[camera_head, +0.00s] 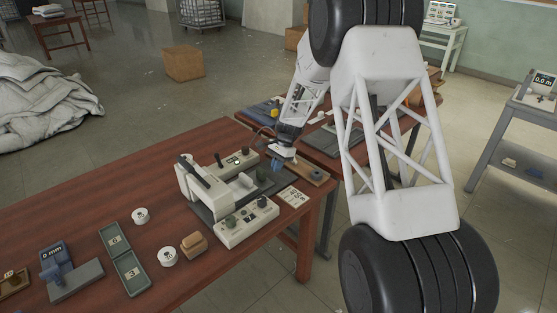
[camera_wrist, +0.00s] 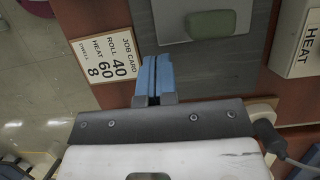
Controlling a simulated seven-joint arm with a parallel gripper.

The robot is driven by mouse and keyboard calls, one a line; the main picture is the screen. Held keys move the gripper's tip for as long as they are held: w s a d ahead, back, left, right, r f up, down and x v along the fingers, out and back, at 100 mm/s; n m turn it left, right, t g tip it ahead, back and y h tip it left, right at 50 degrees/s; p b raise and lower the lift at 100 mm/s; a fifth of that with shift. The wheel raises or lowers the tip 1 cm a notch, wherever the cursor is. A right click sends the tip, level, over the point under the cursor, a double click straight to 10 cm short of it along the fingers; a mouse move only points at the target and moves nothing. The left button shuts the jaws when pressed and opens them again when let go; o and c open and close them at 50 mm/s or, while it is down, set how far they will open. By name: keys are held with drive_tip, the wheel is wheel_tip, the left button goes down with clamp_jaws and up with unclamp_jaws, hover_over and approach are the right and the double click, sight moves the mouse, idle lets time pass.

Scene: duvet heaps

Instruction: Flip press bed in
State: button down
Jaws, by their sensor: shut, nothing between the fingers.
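The press (camera_head: 190,183) stands on the red-brown table, a cream and grey machine with dark handles on a dark grey base (camera_wrist: 250,65). In the wrist view, a pale plate (camera_wrist: 170,18) bearing a green pad (camera_wrist: 210,24) lies over this base; I cannot tell for certain that it is the bed. My gripper (camera_head: 278,164) is at the press's right end. Its blue fingers (camera_wrist: 153,72) are shut and empty, beside the base's near edge and apart from the pale plate. How high they are is unclear.
A job card (camera_wrist: 110,55) reads roll 40, heat 60, dwell 8. A cream HEAT box (camera_wrist: 298,40) flanks the base, and another control box (camera_head: 248,222) stands in front.

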sight(250, 196)
drive_tip(key=x, duration=0.5)
drive_tip(key=shift+f, duration=0.2)
drive_tip(key=shift+s+a+r, duration=0.15)
drive_tip(key=shift+s+a, duration=1.25)
drive_tip(key=shift+s+a, duration=2.35)
drive_tip(key=shift+s, duration=0.05)
drive_tip(key=shift+w, duration=0.1)
